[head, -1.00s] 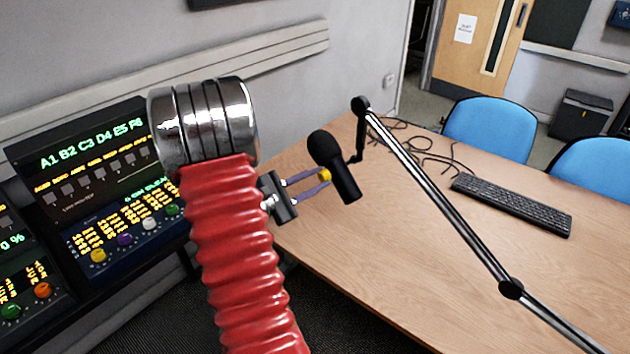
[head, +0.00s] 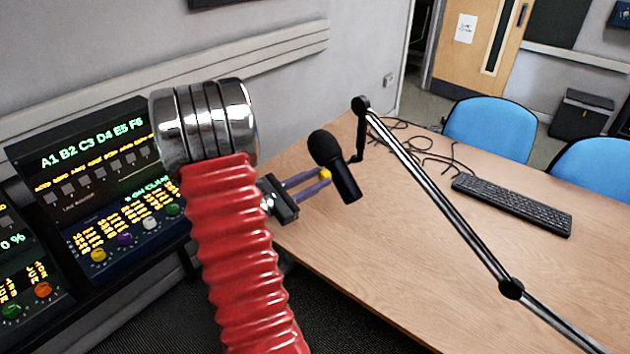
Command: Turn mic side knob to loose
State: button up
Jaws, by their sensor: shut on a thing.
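The black microphone (head: 342,178) hangs tilted from the end of its boom arm (head: 440,205), above the near left part of the table.
A wooden table (head: 400,270) carries a black keyboard (head: 512,204) and loose black cables (head: 425,150). Blue chairs (head: 490,128) stand behind it. A control panel (head: 95,190) with coloured knobs is at left. The table's front middle is clear.

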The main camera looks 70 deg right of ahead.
jog(key=n, duration=0.6)
jog(key=shift+n, duration=0.3)
jog(key=n, duration=0.3)
jog(key=n+h, duration=0.1)
jog(key=n, duration=0.3)
jog(key=shift+w+f+t, duration=0.1)
jog(key=shift+w+t, duration=0.05)
jog(key=shift+t, duration=0.25)
jog(key=shift+n, duration=0.3)
jog(key=o, duration=1)
jog(key=shift+o, duration=0.2)
jog(key=v, duration=1.3)
jog(key=shift+w+a+f, duration=0.2)
jog(key=shift+w+a, duration=0.05)
jog(key=shift+a, duration=0.05)
